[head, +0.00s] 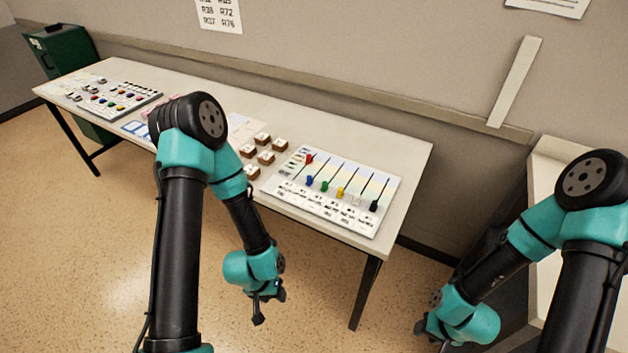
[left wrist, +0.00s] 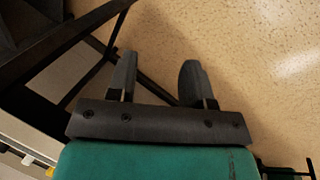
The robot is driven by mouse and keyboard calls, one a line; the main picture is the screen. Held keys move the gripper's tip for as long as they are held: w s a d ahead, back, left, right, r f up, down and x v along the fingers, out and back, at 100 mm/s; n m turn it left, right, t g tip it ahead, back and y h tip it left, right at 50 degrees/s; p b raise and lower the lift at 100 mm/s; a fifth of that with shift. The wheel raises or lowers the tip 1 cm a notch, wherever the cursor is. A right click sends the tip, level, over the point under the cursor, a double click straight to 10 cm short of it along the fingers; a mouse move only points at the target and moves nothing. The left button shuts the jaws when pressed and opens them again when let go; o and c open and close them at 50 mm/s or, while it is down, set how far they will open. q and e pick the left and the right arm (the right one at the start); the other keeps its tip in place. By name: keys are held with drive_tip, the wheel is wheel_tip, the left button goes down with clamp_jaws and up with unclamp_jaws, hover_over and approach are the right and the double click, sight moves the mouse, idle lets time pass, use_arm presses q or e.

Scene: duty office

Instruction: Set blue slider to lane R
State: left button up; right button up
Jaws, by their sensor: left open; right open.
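The slider board (head: 333,213) lies on the right end of the long table, with several coloured knobs on dark slots. The blue slider (head: 309,181) sits near the front end of its slot, left of the green knob (head: 325,186). A red knob (head: 309,158) sits further back. Lane lettering is too small to read. My left gripper (head: 268,300) is in front of the table, below its top and apart from the board; its open, empty fingers show in the left wrist view (left wrist: 156,78). My right gripper (head: 432,334) is low at the bottom right, away from the table.
Several brown blocks with white tops (head: 264,157) stand left of the board. Another board with small coloured pieces (head: 118,98) lies at the table's far left. A dark green bin (head: 62,50) stands behind that end. The floor (head: 90,260) in front is clear.

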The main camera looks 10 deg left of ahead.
use_arm(q)
drive_tip(key=shift+w, duration=0.1)
idle(0.5)
drive_tip(key=w+d+r+m, duration=0.1)
drive_tip(key=w+r+m, duration=0.2)
drive_tip(key=w+r, duration=0.4)
drive_tip(key=w+d+r+m+y, duration=0.1)
drive_tip(key=w+r+m, duration=0.2)
drive_tip(key=w+r, duration=0.4)
drive_tip(key=w+d+r+m+g, duration=0.1)
drive_tip(key=w+r+m, duration=0.3)
drive_tip(key=w, duration=1)
wheel_tip(320, 180, up, 3)
drive_tip(key=shift+w+r, duration=0.1)
drive_tip(key=shift+r, duration=0.05)
drive_tip(key=w+a+r+m+y, duration=0.1)
drive_tip(key=w+r+m+y, duration=0.1)
drive_tip(key=w+r, duration=0.6)
wheel_tip(320, 180, up, 3)
drive_tip(key=shift+w+a+r+m+y, duration=0.1)
drive_tip(key=shift+w+a+m+y, duration=0.25)
drive_tip(key=shift+m, duration=0.55)
